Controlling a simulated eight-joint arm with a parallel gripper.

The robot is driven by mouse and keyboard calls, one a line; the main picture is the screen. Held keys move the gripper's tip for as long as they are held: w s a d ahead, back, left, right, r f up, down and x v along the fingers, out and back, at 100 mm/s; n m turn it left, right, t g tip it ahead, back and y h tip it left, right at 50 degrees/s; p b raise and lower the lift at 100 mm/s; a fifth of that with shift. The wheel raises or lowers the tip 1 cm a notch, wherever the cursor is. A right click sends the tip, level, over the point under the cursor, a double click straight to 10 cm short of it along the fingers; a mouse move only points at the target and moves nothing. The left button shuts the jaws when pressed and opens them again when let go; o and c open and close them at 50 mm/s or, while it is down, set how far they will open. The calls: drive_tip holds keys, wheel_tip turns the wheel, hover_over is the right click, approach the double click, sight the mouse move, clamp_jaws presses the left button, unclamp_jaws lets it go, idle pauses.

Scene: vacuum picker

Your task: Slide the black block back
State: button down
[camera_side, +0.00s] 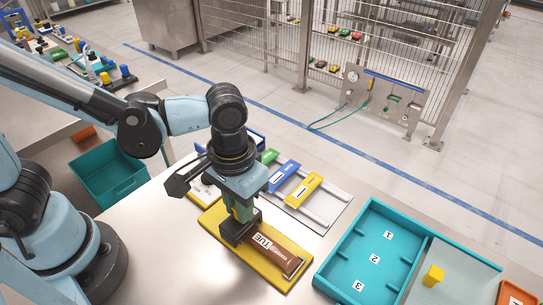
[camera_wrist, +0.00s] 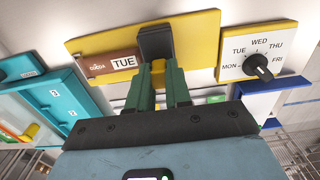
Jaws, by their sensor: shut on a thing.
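The black block (camera_side: 232,232) sits at the left end of a yellow board (camera_side: 219,241) in the side view. It also shows in the wrist view (camera_wrist: 155,40), on the board's middle. A brown bar labelled TUE (camera_side: 270,249) lies along the board beside the block; in the wrist view the bar (camera_wrist: 100,66) is left of it. My gripper (camera_side: 241,214) points down onto the block with its green fingers (camera_wrist: 158,80) close together. A small yellow piece shows between the fingers, and I cannot tell if it belongs to the block. The fingertip contact is partly hidden.
A weekday dial (camera_wrist: 259,65) stands right of the board in the wrist view. Blue (camera_side: 284,176) and yellow (camera_side: 303,190) bars lie on rails behind. A teal numbered tray (camera_side: 347,245) and yellow cube (camera_side: 433,275) are at right. A teal bin (camera_side: 104,182) is at left.

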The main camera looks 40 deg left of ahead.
drive_tip(key=a, duration=0.6)
drive_tip(key=shift+a, duration=0.1)
drive_tip(key=c, duration=1)
unclamp_jaws()
drive_tip(key=shift+c, duration=0.2)
drive_tip(key=shift+r, duration=0.15)
wheel_tip(320, 180, up, 12)
